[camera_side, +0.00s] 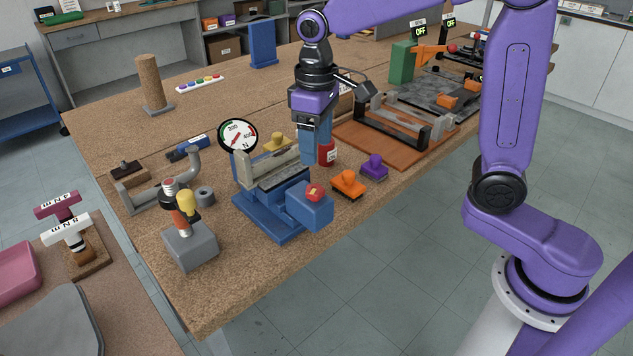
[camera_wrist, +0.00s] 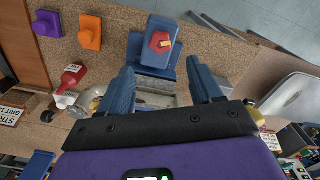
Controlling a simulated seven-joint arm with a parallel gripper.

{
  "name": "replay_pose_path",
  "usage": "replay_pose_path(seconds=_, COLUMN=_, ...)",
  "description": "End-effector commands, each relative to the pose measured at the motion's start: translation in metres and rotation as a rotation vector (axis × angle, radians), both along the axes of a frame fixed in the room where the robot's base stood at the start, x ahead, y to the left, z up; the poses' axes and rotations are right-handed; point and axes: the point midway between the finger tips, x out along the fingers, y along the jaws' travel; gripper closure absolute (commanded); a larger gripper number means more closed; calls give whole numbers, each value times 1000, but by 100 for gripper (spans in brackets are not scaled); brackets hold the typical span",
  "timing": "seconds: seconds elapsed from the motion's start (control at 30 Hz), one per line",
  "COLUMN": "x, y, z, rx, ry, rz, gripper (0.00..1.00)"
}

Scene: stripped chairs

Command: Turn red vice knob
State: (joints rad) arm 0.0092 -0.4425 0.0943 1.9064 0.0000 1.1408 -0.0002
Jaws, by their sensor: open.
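The blue vice (camera_side: 262,214) stands near the front edge of the bench. The red knob (camera_side: 314,193) sits on top of its blue front block. In the wrist view the red knob (camera_wrist: 160,43) looks like a red polygon with a small yellow mark, and the vice block (camera_wrist: 152,62) lies beneath it. My gripper (camera_side: 317,158) points down, above and behind the knob in the side view. In the wrist view its two blue fingers (camera_wrist: 160,72) are spread wide with nothing between them. The knob lies beyond the fingertips, roughly centred, untouched.
An orange knob block (camera_side: 348,184) and a purple one (camera_side: 374,166) stand right of the vice. A red bottle (camera_side: 326,154) is close to my fingers. A round gauge (camera_side: 238,135) stands behind the vice. A grey block with a lever (camera_side: 190,243) is at left.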

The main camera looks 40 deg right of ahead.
Motion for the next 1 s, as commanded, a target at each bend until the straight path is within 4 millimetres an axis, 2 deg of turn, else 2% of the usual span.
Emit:
replay_pose_path(seconds=0.3, x=-1, y=0, z=-60, rx=-2, ry=5, rz=0, gripper=36)
replay_pose_path(seconds=0.5, x=-1, y=0, z=-87, rx=-1, ry=3, rz=1, gripper=36)
replay_pose_path(seconds=0.7, x=-1, y=0, z=-98, rx=0, ry=0, rz=1, gripper=36)
replay_pose_path(seconds=0.97, x=0, y=0, z=-99, rx=0, ry=-1, rz=1, gripper=36)
replay_pose_path(seconds=1.0, x=0, y=0, z=-99, rx=0, ry=-1, rz=1, gripper=42)
